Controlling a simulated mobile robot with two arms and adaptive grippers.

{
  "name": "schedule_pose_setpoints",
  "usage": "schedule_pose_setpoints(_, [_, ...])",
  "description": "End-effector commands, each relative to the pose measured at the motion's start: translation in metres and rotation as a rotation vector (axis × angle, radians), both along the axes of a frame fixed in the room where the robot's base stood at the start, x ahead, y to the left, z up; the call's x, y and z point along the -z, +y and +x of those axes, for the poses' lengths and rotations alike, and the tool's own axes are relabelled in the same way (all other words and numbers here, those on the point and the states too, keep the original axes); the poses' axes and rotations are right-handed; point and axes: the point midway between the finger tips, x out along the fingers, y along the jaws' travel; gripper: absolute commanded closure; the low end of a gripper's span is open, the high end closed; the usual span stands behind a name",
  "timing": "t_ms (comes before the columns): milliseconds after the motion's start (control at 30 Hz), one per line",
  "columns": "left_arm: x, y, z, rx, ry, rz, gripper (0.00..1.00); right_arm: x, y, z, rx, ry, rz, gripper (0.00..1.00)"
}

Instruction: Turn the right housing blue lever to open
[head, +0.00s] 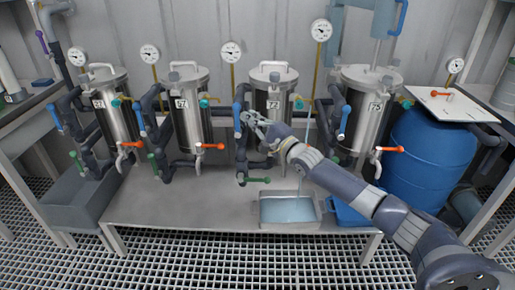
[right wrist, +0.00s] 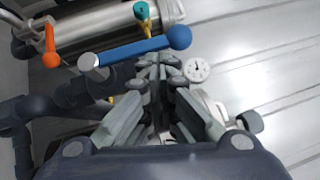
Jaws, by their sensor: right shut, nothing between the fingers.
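Several steel housings stand in a row; the rightmost (head: 368,108) has an upright blue lever (head: 344,122) on the pipework at its left. The third housing (head: 272,92) has a similar upright blue lever (head: 237,119) at its left. My right gripper (head: 247,117) is shut and empty, close beside the third housing's lever and well left of the rightmost one's. In the right wrist view, the shut fingers (right wrist: 160,66) point at a blue lever (right wrist: 137,49) that crosses just past their tips. Whether they touch it I cannot tell. My left gripper is out of view.
Orange levers (head: 210,146) and green levers (head: 257,180) sit low on the pipes. A grey tray of liquid (head: 288,222) stands on the bench below my arm. A blue barrel (head: 428,155) is at the right. The bench front at left is clear.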

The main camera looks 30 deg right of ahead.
Motion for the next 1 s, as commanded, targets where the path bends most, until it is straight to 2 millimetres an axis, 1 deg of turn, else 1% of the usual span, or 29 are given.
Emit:
schedule_pose_setpoints(233, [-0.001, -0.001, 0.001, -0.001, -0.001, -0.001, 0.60, 0.001, 0.000, -0.001, 0.000, 0.001, 0.000, 1.00])
schedule_pose_setpoints(367, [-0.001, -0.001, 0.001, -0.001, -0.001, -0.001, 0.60, 0.004, -0.002, -0.007, 0.000, 0.003, 0.000, 1.00])
schedule_pose_setpoints(467, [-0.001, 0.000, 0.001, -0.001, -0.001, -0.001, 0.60, 0.006, -0.004, -0.018, 0.000, 0.004, 0.000, 1.00])
schedule_pose_setpoints(1000, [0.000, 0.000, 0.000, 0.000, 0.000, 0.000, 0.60, 0.018, -0.020, -0.091, 0.000, 0.004, -0.001, 1.00])
